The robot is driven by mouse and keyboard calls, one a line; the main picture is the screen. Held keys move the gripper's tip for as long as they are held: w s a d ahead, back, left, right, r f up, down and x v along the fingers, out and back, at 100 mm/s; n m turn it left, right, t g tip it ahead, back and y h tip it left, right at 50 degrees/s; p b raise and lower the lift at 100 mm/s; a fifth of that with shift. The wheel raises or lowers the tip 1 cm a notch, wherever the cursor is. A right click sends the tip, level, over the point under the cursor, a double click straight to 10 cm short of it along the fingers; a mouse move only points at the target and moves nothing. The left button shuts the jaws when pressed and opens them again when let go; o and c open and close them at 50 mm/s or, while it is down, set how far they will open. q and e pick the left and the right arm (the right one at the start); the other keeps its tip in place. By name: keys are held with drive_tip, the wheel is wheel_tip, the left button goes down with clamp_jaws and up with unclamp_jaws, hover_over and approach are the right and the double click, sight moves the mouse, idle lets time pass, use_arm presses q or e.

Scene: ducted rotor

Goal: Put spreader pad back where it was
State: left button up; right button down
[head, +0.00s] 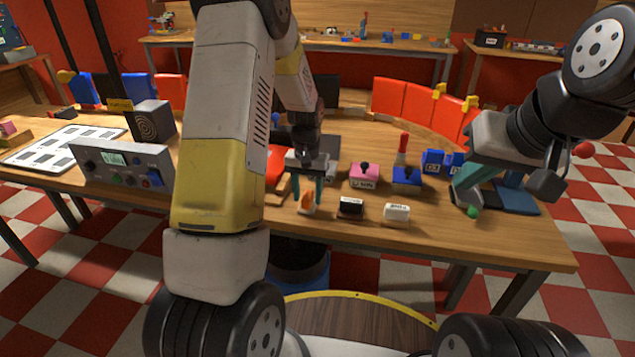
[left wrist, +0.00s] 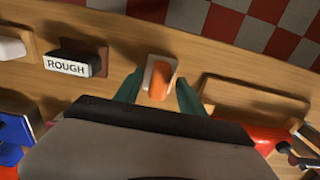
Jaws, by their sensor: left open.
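The orange piece (head: 307,201), seemingly the spreader pad, is at the front edge of the wooden table, over a small pale base. It also shows in the left wrist view (left wrist: 161,79), on or over that pale base (left wrist: 149,72). My left gripper (head: 308,188) is open and points down, with its two green fingers on either side of the orange piece. In the left wrist view a gap shows between each finger and the piece. My right gripper (head: 470,192) is above the table's right part, and its finger spacing is unclear.
Right of the orange piece are a black block labelled ROUGH (head: 350,207) and a white block (head: 397,212). Behind stand a pink block (head: 364,174) and a blue block (head: 406,178) with knobs. A grey control box (head: 122,166) stands left.

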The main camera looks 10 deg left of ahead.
sight(308, 194)
use_arm(q)
drive_tip(key=s+r+t, duration=0.1)
drive_tip(key=s+r, duration=0.1)
drive_tip(key=r, duration=0.7)
drive_tip(key=s+r, duration=0.2)
drive_tip(key=r, duration=0.7)
drive_tip(key=s+d+r+t+h, duration=0.1)
drive_tip(key=s+r, duration=0.3)
drive_tip(key=s, duration=0.6)
drive_tip(key=s+d+r+t+h, duration=0.1)
drive_tip(key=s+r+t, duration=0.3)
drive_tip(key=s, duration=0.6)
drive_tip(key=shift+r, duration=0.45)
drive_tip(key=shift+s+d, duration=0.1)
